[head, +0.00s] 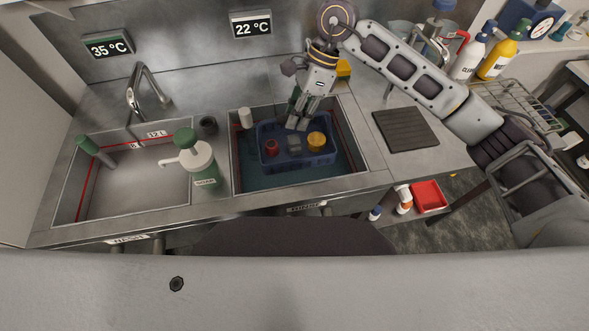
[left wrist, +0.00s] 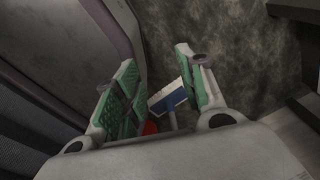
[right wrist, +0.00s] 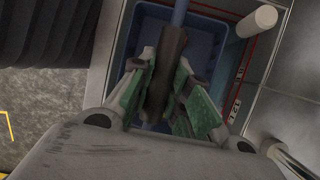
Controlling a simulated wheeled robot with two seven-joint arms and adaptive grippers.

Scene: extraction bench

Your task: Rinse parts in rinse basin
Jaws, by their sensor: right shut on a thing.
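The rinse basin (head: 351,150) is the right-hand sink, holding teal liquid. A blue basket (head: 268,165) sits in it, carrying a red part (head: 272,147), a grey part (head: 294,144) and a yellow part (head: 316,140). My right gripper (head: 298,122) points down over the basket and is shut on its dark handle grip (right wrist: 166,66), which has a blue rod beyond it. I cannot tell whether the basket touches the basin floor. My left gripper (left wrist: 160,92) is open and empty above the floor, outside the head view.
The wash basin (head: 120,190) lies to the left, with a green-topped pump bottle (head: 197,165) between the basins. A white cylinder (head: 245,117) stands at the rinse basin's back left corner. A dark ridged mat (head: 405,131) and a wire rack (head: 517,105) are to the right.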

